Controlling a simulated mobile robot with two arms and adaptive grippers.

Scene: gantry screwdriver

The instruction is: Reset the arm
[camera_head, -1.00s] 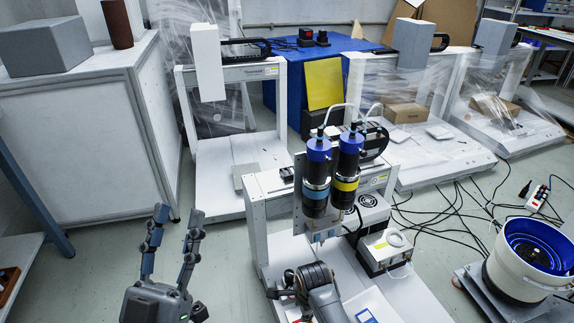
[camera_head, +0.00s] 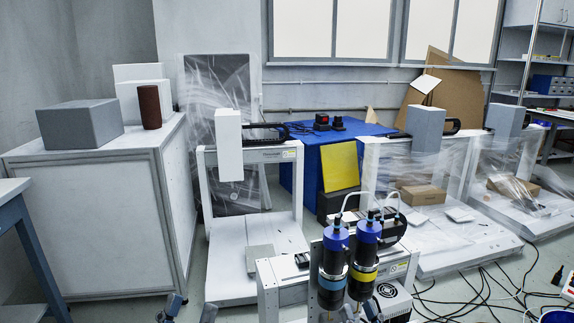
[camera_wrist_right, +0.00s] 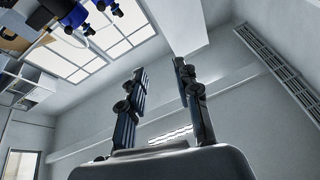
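The gantry screwdriver (camera_head: 350,268), two dark drivers with blue caps on a grey gantry, stands at the lower middle of the head view. Its blue parts also show at the top left of the right wrist view (camera_wrist_right: 70,14). My left gripper (camera_head: 191,308) shows only its two fingertips at the bottom edge of the head view, apart, with nothing seen between them. My right gripper (camera_wrist_right: 160,68) is open and empty in the right wrist view, its fingers pointing up the picture towards wall and ceiling.
A white cabinet (camera_head: 95,200) with a grey box (camera_head: 80,123) and a brown cylinder (camera_head: 149,106) stands at the left. Another white gantry (camera_head: 250,190) stands behind the screwdriver. Cables (camera_head: 470,300) lie on the floor at the right.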

